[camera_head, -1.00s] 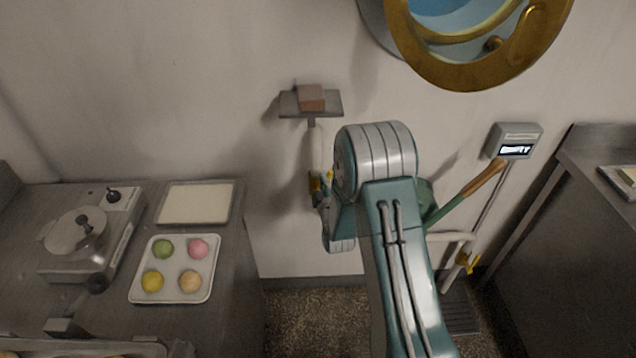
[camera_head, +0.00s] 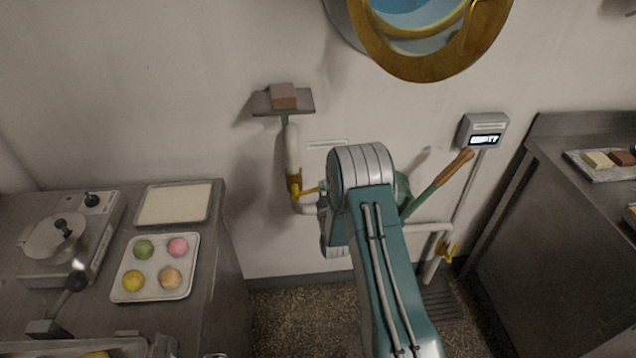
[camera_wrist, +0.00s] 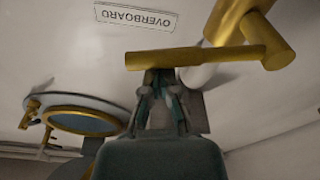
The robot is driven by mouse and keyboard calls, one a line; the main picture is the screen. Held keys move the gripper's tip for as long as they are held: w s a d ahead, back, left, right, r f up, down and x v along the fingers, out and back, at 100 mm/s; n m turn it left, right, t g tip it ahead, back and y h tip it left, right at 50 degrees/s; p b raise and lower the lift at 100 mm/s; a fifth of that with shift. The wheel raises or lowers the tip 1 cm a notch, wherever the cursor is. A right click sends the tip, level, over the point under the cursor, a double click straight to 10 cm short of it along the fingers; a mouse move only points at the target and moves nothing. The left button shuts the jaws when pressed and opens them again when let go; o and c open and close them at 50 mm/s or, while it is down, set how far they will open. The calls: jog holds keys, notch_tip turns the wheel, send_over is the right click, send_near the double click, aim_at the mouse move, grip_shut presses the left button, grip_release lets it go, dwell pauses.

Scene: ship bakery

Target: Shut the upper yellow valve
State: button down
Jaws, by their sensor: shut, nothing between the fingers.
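The upper yellow valve (camera_head: 294,184) sits on the white pipe below the small wall shelf, just left of my arm. Its yellow lever points right, across the upright pipe, towards my wrist. In the wrist view the lever (camera_wrist: 195,58) lies across the picture at my fingertips, with the valve body (camera_wrist: 262,35) at upper right. My gripper (camera_wrist: 160,82) is shut and empty, its tips close to the lever; I cannot tell whether they touch. In the head view my arm mostly hides the gripper. A lower yellow valve (camera_head: 447,251) sits right of my arm.
A label reading OVERBOARD (camera_wrist: 137,17) is on the wall, upside down in the wrist view. A brass porthole (camera_head: 430,68) is above. A wall display box (camera_head: 483,130) is at right. Steel counters stand left (camera_head: 225,270) and right (camera_head: 520,240), with floor between.

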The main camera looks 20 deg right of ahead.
jog(key=shift+d+f+m+h, duration=0.2)
jog(key=shift+f+m, duration=0.3)
jog(key=shift+f, duration=0.1)
jog(key=shift+d+f+m+h, duration=0.2)
jog(key=shift+f+m, duration=0.3)
jog(key=shift+f, duration=0.1)
jog(key=shift+s+f, duration=0.1)
jog(key=shift+w+r, duration=0.25)
jog(key=shift+r, duration=0.15)
jog(key=s+a+r, duration=0.1)
jog(key=s, duration=0.8)
jog(key=shift+s+a+r, duration=0.15)
jog(key=shift+a+r, duration=0.2)
jog(key=shift+a, duration=0.05)
